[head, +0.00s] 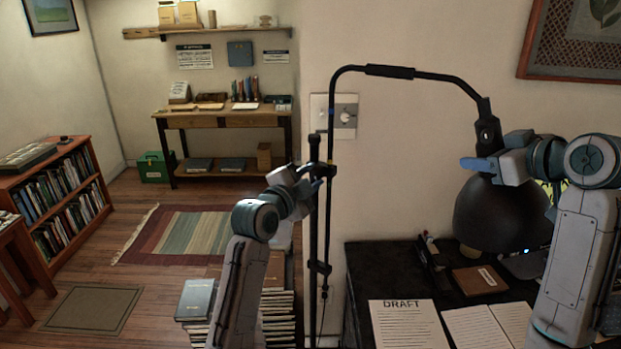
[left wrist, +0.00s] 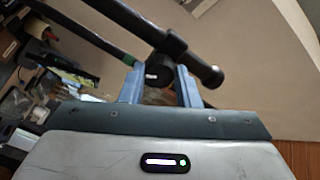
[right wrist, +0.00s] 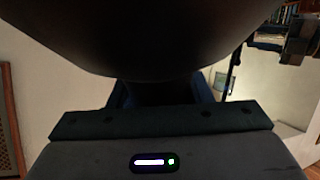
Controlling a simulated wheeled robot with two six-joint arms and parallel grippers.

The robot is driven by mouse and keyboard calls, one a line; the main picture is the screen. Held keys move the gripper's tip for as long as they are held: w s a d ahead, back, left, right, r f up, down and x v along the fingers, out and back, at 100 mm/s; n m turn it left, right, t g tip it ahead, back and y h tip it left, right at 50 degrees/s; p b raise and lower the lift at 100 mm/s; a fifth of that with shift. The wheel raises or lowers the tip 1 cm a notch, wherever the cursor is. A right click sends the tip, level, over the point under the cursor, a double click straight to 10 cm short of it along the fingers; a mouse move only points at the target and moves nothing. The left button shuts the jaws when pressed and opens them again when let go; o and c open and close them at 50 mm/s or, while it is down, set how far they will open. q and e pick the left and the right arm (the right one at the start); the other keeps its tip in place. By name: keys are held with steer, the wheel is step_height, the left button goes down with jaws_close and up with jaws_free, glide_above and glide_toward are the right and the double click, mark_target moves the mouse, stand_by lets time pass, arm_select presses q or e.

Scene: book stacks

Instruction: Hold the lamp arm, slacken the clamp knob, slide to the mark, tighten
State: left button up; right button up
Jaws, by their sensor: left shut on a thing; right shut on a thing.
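A black lamp has an upright pole (head: 314,235) and a thin bent lamp arm (head: 440,77) that runs right to a dark round shade (head: 490,215). My left gripper (head: 314,176) is at the clamp beside the pole top. In the left wrist view its blue fingers stand either side of the round black clamp knob (left wrist: 158,71), shut on it. A green band (left wrist: 128,60) shows on the thin rod there. My right gripper (head: 485,165) is shut on the lamp arm's end just above the shade. In the right wrist view the dark shade (right wrist: 150,40) hides much of the grip.
A black desk (head: 375,270) under the shade bears a DRAFT sheet (head: 408,325), an open book (head: 490,325) and a brown book (head: 479,280). Stacked books (head: 197,300) stand by my left arm. A wall switch plate (head: 345,115) is behind the lamp arm.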

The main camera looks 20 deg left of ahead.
arm_select(q)
steer(key=shift+n, duration=0.3)
steer(key=n, duration=1.2)
steer(key=shift+n, duration=0.3)
steer(key=n, duration=0.3)
steer(key=shift+n, duration=0.3)
steer(key=n, duration=0.3)
steer(key=shift+n, duration=0.3)
steer(key=n, duration=0.6)
steer(key=shift+n, duration=0.3)
steer(key=o, duration=1)
steer(key=shift+c, duration=0.2)
